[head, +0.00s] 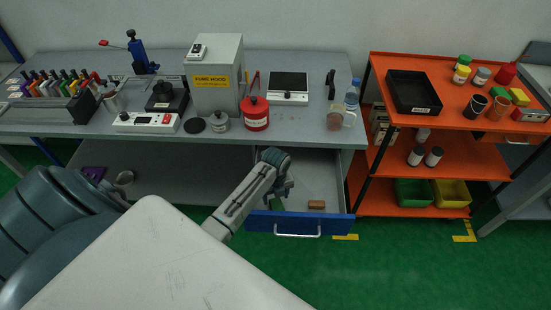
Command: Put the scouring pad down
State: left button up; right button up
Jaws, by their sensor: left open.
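My left gripper (285,192) reaches into the open blue-fronted drawer (300,224) under the workbench. Its jaws are open, but the wrist hides much of them. A small green flat piece (276,204), which looks like the scouring pad, shows in the drawer just below the gripper. Whether it touches the fingers or lies flat on the drawer floor I cannot tell. A small brown block (316,205) lies in the drawer to the right of the gripper. My right gripper is not in view.
The grey workbench (300,118) above holds a fume hood box (214,85), a red canister (255,113), a scale (288,86) and a bottle (351,95). An orange cart (440,135) with a black tray (413,92) stands right of the drawer. Green floor lies in front.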

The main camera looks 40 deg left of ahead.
aim_at(276, 201)
pick_arm(q)
notch_tip(276, 201, up, 10)
jog(key=b, duration=0.1)
jog(key=shift+f, duration=0.2)
dwell(0.4)
